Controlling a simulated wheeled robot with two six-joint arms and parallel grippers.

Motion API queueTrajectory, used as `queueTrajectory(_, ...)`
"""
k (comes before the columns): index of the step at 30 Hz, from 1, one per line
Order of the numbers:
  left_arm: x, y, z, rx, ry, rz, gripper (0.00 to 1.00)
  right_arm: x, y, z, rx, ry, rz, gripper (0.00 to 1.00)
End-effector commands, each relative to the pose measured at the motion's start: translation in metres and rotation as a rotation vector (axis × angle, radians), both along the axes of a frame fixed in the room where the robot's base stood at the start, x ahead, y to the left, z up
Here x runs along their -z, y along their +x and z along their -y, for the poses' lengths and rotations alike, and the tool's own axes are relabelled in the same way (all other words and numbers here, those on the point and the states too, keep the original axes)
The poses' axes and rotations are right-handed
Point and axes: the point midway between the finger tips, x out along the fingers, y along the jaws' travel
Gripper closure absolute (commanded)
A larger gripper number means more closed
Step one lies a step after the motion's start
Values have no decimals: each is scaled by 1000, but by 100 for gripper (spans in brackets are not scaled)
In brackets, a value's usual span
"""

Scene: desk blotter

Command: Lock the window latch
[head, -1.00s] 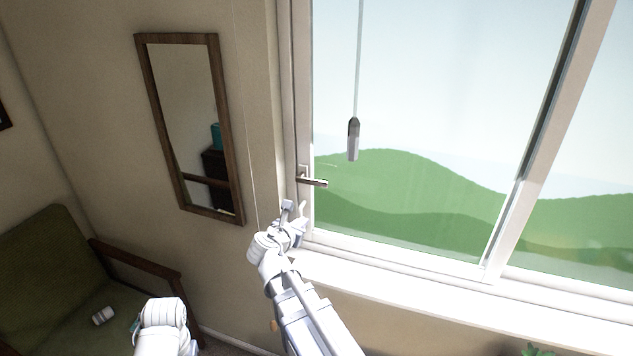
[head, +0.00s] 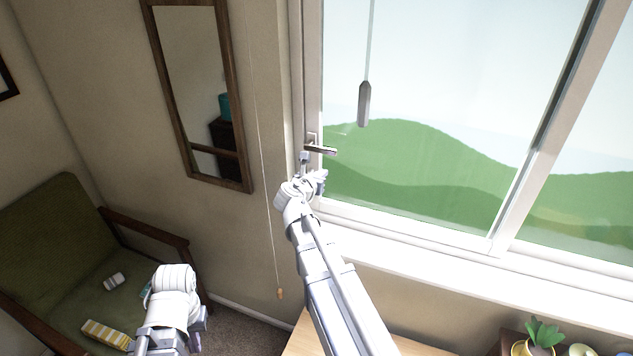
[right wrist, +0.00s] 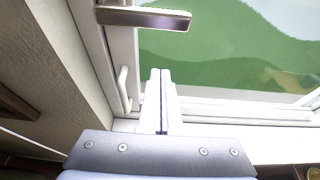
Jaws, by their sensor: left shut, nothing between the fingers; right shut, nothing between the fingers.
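The window latch handle (head: 324,150) is a metal lever on the left side of the window frame. It lies about level, its free end pointing right over the glass. The right wrist view shows the lever (right wrist: 145,17) at the top, beyond my fingertips. My right gripper (head: 321,178) is just below the lever; its two fingers (right wrist: 160,75) are pressed together, empty, with a visible gap to the lever. My left gripper (head: 197,322) is low at the left, in front of the chair, its fingers mostly hidden by my own wrist.
A grey cord weight (head: 364,104) hangs before the glass, above and right of the lever. A thin cord (head: 268,190) hangs left of the window. A mirror (head: 201,95) is on the wall; a green armchair (head: 48,225) stands below. A potted plant (head: 543,333) is at lower right.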

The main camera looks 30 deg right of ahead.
Motion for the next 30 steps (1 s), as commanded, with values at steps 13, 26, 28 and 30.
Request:
queueTrajectory(13,-25,0,0,1,0,0,100,-25,19,23,-1,0,0,100)
queueTrajectory(26,-30,0,0,1,0,0,100,-30,19,23,-1,0,0,100)
queueTrajectory(28,-30,0,0,1,0,0,100,-30,19,23,-1,0,0,100)
queueTrajectory(30,-30,0,0,1,0,0,100,-30,20,23,-1,0,0,100)
